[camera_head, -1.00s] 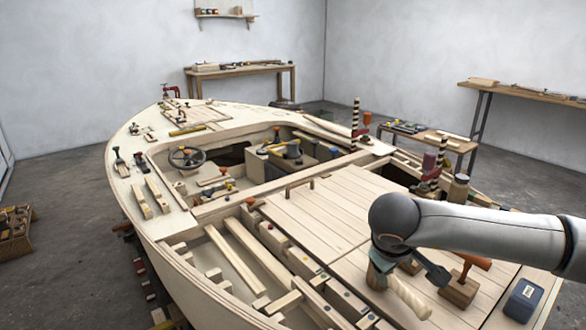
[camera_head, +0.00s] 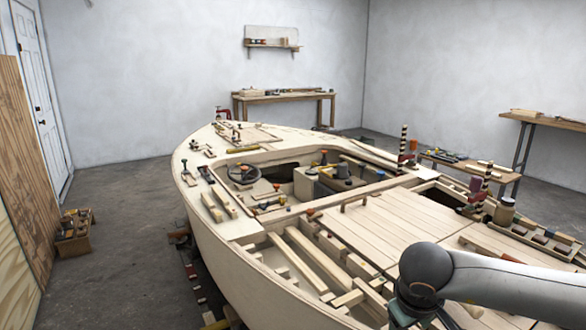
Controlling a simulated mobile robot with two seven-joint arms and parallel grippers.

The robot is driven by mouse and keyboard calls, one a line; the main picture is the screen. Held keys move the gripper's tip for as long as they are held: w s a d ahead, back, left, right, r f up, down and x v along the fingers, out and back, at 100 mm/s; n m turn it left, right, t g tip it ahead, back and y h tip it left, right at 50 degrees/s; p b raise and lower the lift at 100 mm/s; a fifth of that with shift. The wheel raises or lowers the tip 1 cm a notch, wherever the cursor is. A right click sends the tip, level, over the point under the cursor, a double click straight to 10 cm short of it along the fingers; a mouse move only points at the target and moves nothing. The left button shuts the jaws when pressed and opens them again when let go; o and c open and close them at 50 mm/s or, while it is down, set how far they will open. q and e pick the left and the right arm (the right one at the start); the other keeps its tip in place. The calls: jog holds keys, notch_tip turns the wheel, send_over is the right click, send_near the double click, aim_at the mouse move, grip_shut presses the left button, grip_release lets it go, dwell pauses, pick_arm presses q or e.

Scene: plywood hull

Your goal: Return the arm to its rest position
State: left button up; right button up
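My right arm (camera_head: 500,282) comes in from the right edge, pale grey with a dark round joint (camera_head: 425,268). It reaches left over the lower right of the plywood boat hull (camera_head: 222,240). Below the joint the arm bends down and leaves through the bottom edge, so its gripper and anything in it are out of sight. My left arm and gripper do not show.
A planked deck (camera_head: 385,225) with a handle lies behind my arm. Clamps and a jar (camera_head: 504,212) stand on the right. A crate (camera_head: 72,240) and plywood sheets (camera_head: 25,180) are at left, with open floor between crate and hull.

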jog(key=s+a+f+m+g+y+p, duration=0.1)
jog(key=s+a+f+m+g+y, duration=0.15)
jog(key=s+a+y, duration=0.6)
jog(key=s+a+f+m+g+y+p, duration=0.15)
jog(key=s+a+m+g, duration=0.3)
jog(key=a, duration=0.85)
jog(key=s+a+r+m+y, duration=0.3)
jog(key=a+r+m+y, duration=0.3)
notch_tip(320, 180, up, 7)
jog(key=w+a+m+t+y+p, duration=0.3)
jog(key=m+y, duration=0.4)
jog(key=m, duration=0.6)
jog(key=w+d+f+m+t+h, duration=0.1)
jog(key=w+d+m+t+h, duration=0.2)
jog(key=m+t, duration=0.55)
jog(key=w+d+f+m+t+h, duration=0.15)
jog(key=w+d+m+t, duration=0.3)
jog(key=m, duration=0.75)
jog(key=d+f+m+t+h+p, duration=0.25)
jog(key=d+f+m+h, duration=0.5)
jog(key=m, duration=0.45)
jog(key=s+d+f+m+g+h, duration=0.3)
jog(key=s+d+f+m, duration=0.2)
jog(key=s+f+m, duration=0.2)
jog(key=s+d+f+m+g+h, duration=0.3)
jog(key=s+d+f+m, duration=0.3)
jog(key=f, duration=0.6)
jog(key=shift+s+d+f+m+p, duration=0.3)
jog(key=shift+s+m, duration=0.5)
jog(key=shift+m, duration=0.45)
